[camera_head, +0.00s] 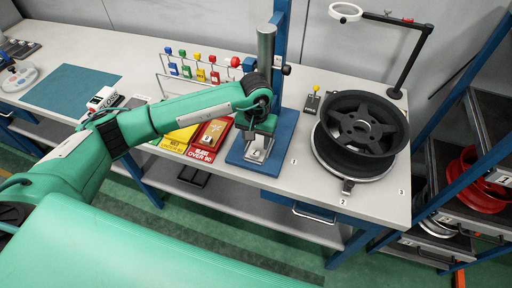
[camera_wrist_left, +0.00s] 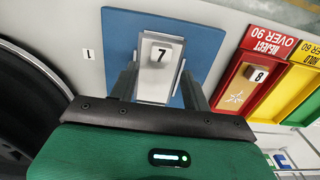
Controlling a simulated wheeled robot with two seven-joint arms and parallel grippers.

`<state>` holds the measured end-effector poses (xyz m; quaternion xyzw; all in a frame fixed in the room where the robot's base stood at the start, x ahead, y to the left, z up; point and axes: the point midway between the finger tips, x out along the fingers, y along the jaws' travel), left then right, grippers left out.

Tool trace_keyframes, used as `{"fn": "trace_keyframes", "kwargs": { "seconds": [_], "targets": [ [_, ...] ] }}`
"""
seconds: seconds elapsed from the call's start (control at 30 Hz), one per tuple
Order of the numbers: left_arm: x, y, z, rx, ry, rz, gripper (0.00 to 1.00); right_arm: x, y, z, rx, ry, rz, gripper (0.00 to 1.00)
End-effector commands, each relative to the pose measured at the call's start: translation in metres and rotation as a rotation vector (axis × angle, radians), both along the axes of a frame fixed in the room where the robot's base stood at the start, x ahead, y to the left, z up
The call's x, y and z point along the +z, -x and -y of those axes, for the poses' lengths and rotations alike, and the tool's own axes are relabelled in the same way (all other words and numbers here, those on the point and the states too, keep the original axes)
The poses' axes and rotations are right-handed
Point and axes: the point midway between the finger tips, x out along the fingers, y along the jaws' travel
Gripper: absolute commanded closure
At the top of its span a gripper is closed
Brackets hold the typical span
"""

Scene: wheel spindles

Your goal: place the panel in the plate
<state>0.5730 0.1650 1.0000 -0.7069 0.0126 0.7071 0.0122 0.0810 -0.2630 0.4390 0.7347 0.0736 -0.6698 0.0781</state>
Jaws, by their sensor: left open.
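My left gripper (camera_head: 260,146) hangs over the blue base plate (camera_head: 238,152) of the press, its fingers pointing down. In the left wrist view the gripper (camera_wrist_left: 160,88) is open, with one finger on each side of a light grey panel (camera_wrist_left: 157,88). The panel carries a small white block marked 7 (camera_wrist_left: 161,54) and lies over the blue plate (camera_wrist_left: 122,28). I cannot tell whether the fingers touch the panel. In the head view the panel (camera_head: 256,153) is partly hidden by the gripper. My right gripper is not in view.
Red (camera_head: 210,140), yellow and green trays lie left of the blue plate; the red one holds a block marked 8 (camera_wrist_left: 257,74). The press column (camera_head: 267,50) stands behind my gripper. A black wheel (camera_head: 365,128) rests on a turntable to the right.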

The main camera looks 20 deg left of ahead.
Motion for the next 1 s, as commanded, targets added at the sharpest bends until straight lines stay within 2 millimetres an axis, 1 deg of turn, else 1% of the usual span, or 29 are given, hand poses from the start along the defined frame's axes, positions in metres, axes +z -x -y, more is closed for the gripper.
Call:
{"fn": "trace_keyframes", "kwargs": {
  "seconds": [0.03,0.2,0.3,0.4,0.6,1.0],
  "targets": [
    [0.009,-0.002,0.0,-0.001,0.001,0.007,0.52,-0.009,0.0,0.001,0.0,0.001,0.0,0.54],
    [0.044,-0.001,0.0,-0.001,0.0,0.005,0.52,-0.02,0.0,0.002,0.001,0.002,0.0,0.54],
    [0.06,-0.001,0.0,0.0,0.0,0.004,0.52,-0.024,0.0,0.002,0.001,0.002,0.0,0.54],
    [0.072,-0.001,0.0,0.0,0.001,0.002,0.52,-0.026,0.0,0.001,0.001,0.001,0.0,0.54],
    [0.082,0.0,0.0,0.0,-0.001,0.001,0.52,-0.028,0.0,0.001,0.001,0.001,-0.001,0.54],
    [0.082,0.0,0.0,0.0,-0.001,0.0,0.52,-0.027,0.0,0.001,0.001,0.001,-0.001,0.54]
  ]
}}
